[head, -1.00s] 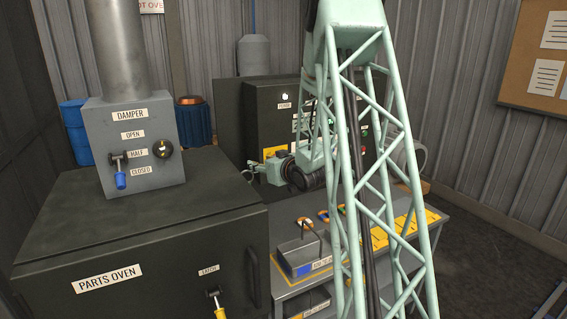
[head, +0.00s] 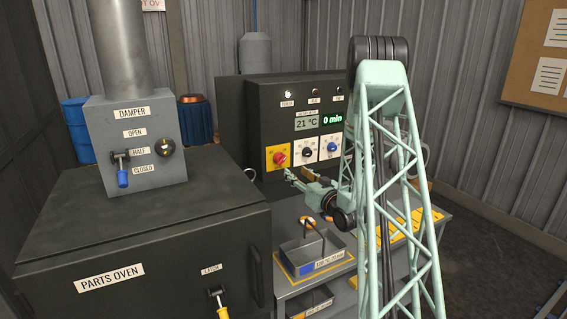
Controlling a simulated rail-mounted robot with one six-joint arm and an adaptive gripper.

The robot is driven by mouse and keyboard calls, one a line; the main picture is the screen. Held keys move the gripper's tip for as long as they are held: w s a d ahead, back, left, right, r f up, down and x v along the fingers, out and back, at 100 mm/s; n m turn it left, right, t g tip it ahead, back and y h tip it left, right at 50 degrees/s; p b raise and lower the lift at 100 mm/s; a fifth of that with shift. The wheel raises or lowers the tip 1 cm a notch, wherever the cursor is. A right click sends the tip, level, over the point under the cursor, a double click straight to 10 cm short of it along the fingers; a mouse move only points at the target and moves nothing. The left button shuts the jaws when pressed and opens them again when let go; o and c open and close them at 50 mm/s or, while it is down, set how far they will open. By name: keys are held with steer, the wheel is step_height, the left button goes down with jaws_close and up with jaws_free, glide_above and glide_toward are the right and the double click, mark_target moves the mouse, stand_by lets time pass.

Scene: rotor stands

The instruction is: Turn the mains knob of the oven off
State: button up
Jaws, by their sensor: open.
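The red mains knob (head: 280,158) sits on a yellow plate at the left of the dark control panel (head: 262,110). Its label is too small to read. A pale indicator light is lit above it, at the panel's upper left. My gripper (head: 297,174) is open and empty, just below and to the right of the red knob, in front of the panel. It looks apart from the knob, though the depth gap is hard to judge. The knob's face is in clear view.
A black knob (head: 307,152) and a blue knob (head: 332,147) sit right of the red one, below displays reading 21 °C and 0 min. The parts oven (head: 170,235) stands at left with its damper box (head: 140,175). A handled tray (head: 318,266) is on the bench below my gripper.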

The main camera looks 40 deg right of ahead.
mark_target(283, 162)
stand_by(0.4)
steer(key=shift+p+x, duration=1.05)
steer(key=shift+x, duration=5.85)
steer(key=c, duration=0.8)
steer(key=shift+c, duration=0.2)
